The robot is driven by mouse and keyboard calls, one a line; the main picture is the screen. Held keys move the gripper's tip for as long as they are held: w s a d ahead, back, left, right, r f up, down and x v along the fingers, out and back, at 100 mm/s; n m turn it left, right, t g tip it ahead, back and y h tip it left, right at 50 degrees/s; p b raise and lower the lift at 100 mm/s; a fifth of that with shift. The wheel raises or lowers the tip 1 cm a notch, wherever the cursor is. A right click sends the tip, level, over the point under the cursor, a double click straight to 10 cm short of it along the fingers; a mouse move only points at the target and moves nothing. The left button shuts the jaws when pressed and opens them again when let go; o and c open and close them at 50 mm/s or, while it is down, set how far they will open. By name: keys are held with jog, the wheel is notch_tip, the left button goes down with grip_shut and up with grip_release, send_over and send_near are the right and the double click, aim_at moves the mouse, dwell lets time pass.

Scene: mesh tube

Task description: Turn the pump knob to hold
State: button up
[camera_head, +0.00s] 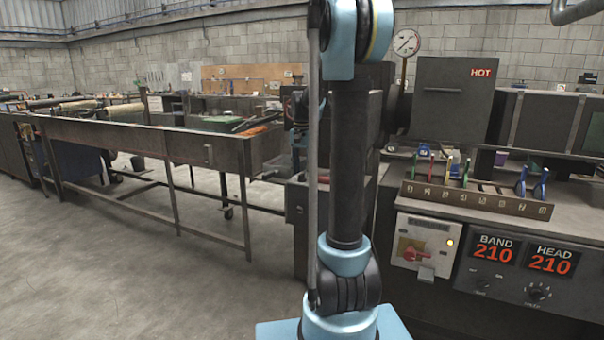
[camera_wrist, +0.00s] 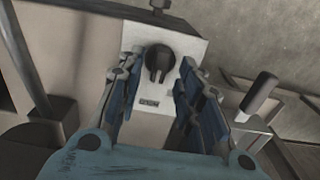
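A black knob (camera_wrist: 158,60) sits on a pale panel (camera_wrist: 190,38) in the wrist view, and I take it to be the pump knob. Its raised grip runs roughly up and down in the picture. A small label plate (camera_wrist: 149,103) is below it, too blurred to read. My gripper (camera_wrist: 161,66) is open, with one blue-padded finger to the left of the knob and one to the right. I see gaps between the fingers and the knob; the depth between them is unclear. In the head view my arm hides the gripper, and I cannot make out this knob.
A dark lever handle (camera_wrist: 260,93) stands right of my gripper. Another small dark part (camera_wrist: 160,4) is above the knob. In the head view, a red switch (camera_head: 415,254) and BAND and HEAD displays (camera_head: 493,249) are at right. A long metal trough (camera_head: 120,132) is at left.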

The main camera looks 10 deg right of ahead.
aim_at(302, 173)
notch_tip(302, 173, up, 11)
dwell(0.4)
